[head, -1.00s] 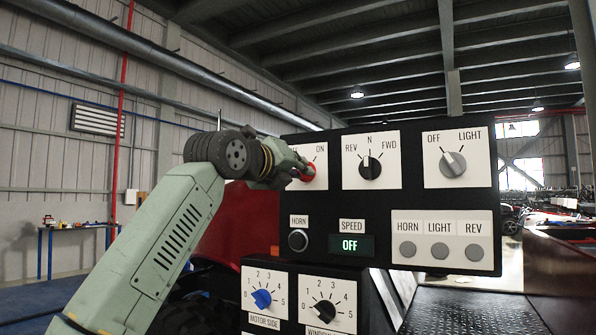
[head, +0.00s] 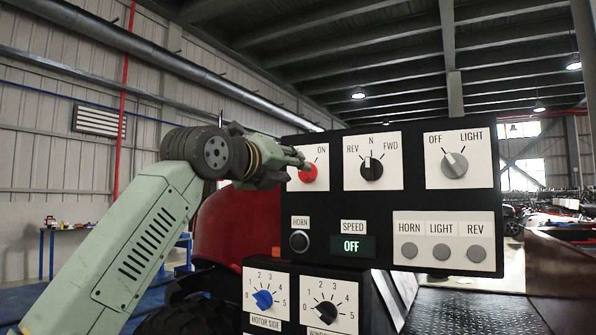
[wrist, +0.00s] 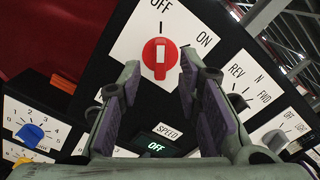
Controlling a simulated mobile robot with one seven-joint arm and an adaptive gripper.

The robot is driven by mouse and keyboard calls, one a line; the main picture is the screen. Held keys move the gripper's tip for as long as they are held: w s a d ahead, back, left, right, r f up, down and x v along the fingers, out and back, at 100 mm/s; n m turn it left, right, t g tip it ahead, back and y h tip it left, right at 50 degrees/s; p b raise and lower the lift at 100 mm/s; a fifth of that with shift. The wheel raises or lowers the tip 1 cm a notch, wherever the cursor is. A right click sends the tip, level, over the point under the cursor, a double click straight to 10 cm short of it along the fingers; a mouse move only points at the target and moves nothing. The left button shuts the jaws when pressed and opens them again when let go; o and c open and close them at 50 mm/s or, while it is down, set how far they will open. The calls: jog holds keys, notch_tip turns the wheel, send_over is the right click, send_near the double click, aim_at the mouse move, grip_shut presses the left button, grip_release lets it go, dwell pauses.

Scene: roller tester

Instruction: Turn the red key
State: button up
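The red key (head: 307,173) is a round red knob on a white plate at the upper left of the black panel. In the wrist view the red key (wrist: 160,57) has a white bar in line with the tick under OFF; ON is to its right. My gripper (head: 298,159) is up against the plate's left side in the head view and partly covers the label there. In the wrist view my gripper (wrist: 158,75) is open, its two purple-padded fingers spread with nothing between them. The key lies ahead of the gap; whether the fingertips touch it cannot be told.
The panel also has a REV/N/FWD knob (head: 371,168), a light knob (head: 454,165), a horn button (head: 299,241) and a speed display (head: 351,246) reading OFF. A lower box carries a blue knob (head: 263,299) and a black knob (head: 326,314).

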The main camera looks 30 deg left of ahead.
jog(key=s, duration=0.8)
jog(key=shift+d, duration=0.3)
